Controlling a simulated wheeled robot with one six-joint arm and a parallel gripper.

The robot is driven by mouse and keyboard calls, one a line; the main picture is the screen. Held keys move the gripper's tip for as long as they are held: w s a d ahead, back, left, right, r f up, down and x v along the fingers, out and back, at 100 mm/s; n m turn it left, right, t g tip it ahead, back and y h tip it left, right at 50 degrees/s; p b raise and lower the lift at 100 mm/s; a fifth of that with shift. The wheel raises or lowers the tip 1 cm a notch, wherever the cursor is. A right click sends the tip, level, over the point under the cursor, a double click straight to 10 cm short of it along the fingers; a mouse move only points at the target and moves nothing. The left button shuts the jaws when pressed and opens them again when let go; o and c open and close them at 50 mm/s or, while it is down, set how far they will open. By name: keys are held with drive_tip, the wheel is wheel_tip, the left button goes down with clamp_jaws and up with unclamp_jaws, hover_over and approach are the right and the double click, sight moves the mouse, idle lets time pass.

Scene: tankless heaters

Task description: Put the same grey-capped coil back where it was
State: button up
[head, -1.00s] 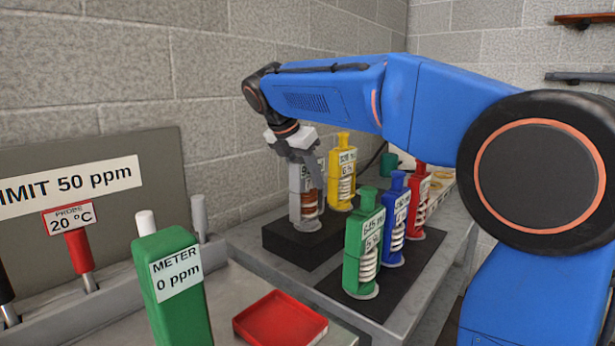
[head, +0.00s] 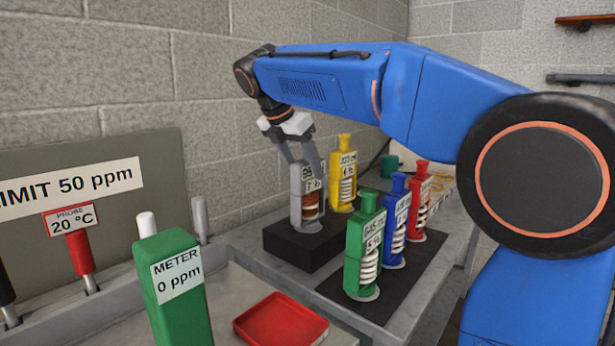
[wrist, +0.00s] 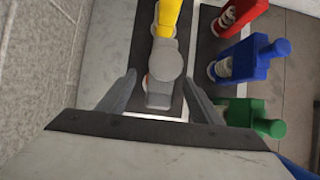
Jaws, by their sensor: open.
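The grey-capped coil (head: 308,200) stands upright on the black block (head: 293,250), beside the yellow coil. A copper-coloured winding and a label show on its front. In the wrist view its grey cap (wrist: 164,67) lies between my fingers, with a gap on each side. My gripper (head: 302,164) is open around the top of the coil, its fingers on both sides of the cap. It also shows in the wrist view (wrist: 163,92). The finger tips partly cover the coil's upper part in the head view.
The yellow coil (head: 343,178) stands just behind on the same block. Green (head: 364,245), blue (head: 396,220) and red (head: 420,200) coils stand on a black mat to the right. A red tray (head: 280,318) and a green meter (head: 172,285) are in front.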

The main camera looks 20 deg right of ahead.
drive_tip(key=v, duration=0.7)
drive_tip(key=shift+r, duration=0.4)
drive_tip(key=shift+s+a, duration=0.1)
drive_tip(key=shift+a, duration=0.05)
